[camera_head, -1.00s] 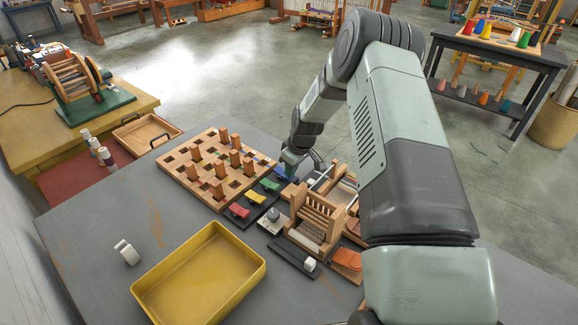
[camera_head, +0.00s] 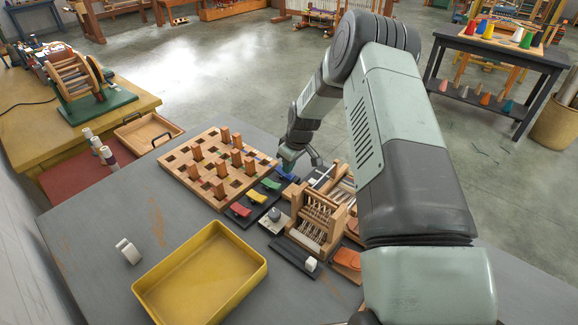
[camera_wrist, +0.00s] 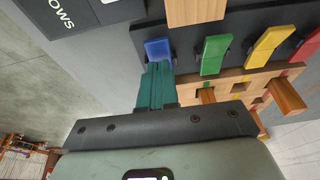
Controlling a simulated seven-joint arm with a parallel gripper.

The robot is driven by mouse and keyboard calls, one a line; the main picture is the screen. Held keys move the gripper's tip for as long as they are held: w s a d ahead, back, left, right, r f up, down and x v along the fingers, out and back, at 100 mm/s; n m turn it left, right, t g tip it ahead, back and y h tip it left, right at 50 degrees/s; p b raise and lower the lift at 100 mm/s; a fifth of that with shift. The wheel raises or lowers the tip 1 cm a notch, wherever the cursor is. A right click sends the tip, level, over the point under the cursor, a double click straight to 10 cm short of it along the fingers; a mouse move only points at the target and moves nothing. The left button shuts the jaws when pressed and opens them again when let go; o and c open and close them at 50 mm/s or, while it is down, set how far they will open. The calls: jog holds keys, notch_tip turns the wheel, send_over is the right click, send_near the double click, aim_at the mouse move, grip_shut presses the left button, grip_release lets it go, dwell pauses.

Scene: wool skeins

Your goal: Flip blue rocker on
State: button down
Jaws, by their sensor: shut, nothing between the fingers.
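The blue rocker (camera_wrist: 158,51) sits at one end of a row on a dark panel (camera_wrist: 180,35), beside a green rocker (camera_wrist: 214,53). It also shows in the head view (camera_head: 286,174), small, at the far end of the row. My gripper (camera_wrist: 158,66) is shut with nothing between its teal fingers. Its tips overlap the near edge of the blue rocker in the wrist view; I cannot tell whether they touch it. In the head view my gripper (camera_head: 288,162) is just above and behind the rocker. The rocker's exact tilt is unclear.
Yellow (camera_head: 257,197) and red (camera_head: 240,209) rockers continue the row. A wooden peg board (camera_head: 175,172) stands close by on the left, and a small wooden loom (camera_head: 327,215) on the right. A yellow tray (camera_head: 150,293) lies in front.

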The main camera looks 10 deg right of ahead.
jog(key=v, duration=0.5)
jog(key=shift+w+a+r, duration=0.2)
jog(key=shift+w+a, duration=0.05)
jog(key=shift+w, duration=0.1)
notch_tip(320, 180, up, 8)
send_over(290, 175)
jog(key=s+d, duration=0.3)
jog(key=shift+a+f, duration=0.15)
jog(key=s+r+m+t+h, duration=0.1)
jog(key=s+r, duration=0.6)
jog(key=r, duration=0.3)
jog(key=s+r+m+h, duration=0.1)
jog(key=s+r+m, duration=0.1)
jog(key=s+r, duration=0.6)
jog(key=s+r+m+t, duration=0.1)
jog(key=s+r, duration=0.3)
jog(key=s, duration=0.7)
jog(key=s+r+m+t, duration=0.1)
jog(key=s+r+m, duration=0.3)
jog(key=s, duration=0.7)
jog(key=shift+d+r+m, duration=0.3)
jog(key=shift+d+r, duration=0.05)
jog(key=shift+r, duration=0.15)
jog(key=shift+w, duration=0.1)
